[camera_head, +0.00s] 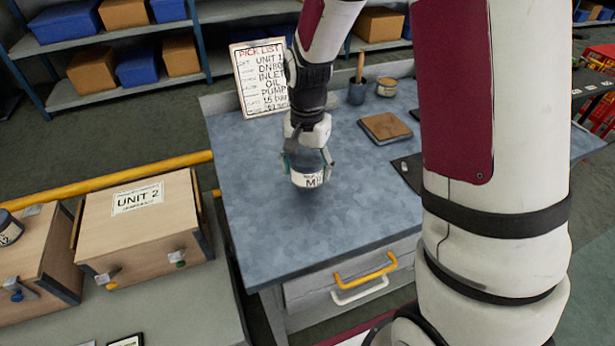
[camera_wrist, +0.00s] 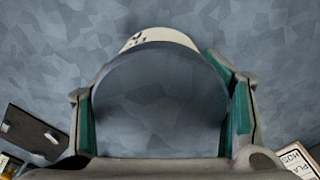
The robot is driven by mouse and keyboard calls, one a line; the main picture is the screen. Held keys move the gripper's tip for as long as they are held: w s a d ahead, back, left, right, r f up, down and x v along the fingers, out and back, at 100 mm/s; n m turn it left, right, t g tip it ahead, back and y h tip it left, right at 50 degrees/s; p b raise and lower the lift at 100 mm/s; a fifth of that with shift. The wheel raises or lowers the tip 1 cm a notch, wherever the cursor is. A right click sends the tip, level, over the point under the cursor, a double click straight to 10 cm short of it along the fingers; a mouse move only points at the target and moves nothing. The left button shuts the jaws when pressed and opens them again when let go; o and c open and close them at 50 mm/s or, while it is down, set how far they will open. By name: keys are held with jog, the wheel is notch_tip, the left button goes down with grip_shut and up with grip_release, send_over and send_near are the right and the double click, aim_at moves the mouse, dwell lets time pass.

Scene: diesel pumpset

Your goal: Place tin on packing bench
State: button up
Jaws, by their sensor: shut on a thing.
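The tin (camera_head: 308,176) is a dark-topped round can with a white label bearing dark letters. My gripper (camera_head: 309,162) is shut on it, with one finger on each side, over the blue-grey top of the packing bench (camera_head: 290,228). In the wrist view the round top of the tin (camera_wrist: 160,95) fills the space between the teal finger pads of my gripper (camera_wrist: 163,115), with a strip of white label at its far edge. The bench top (camera_wrist: 275,50) shows all around it. I cannot tell whether the tin touches the bench.
A pick list board (camera_head: 262,78) stands at the back of the bench. A brown square block (camera_head: 385,127), a dark cup (camera_head: 357,93) and a small jar (camera_head: 387,87) sit at the right. A wooden UNIT 2 box (camera_head: 140,230) stands left. The bench front is clear.

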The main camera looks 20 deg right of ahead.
jog(key=shift+f, duration=1.75)
jog(key=shift+f, duration=0.2)
jog(key=o, duration=1.6)
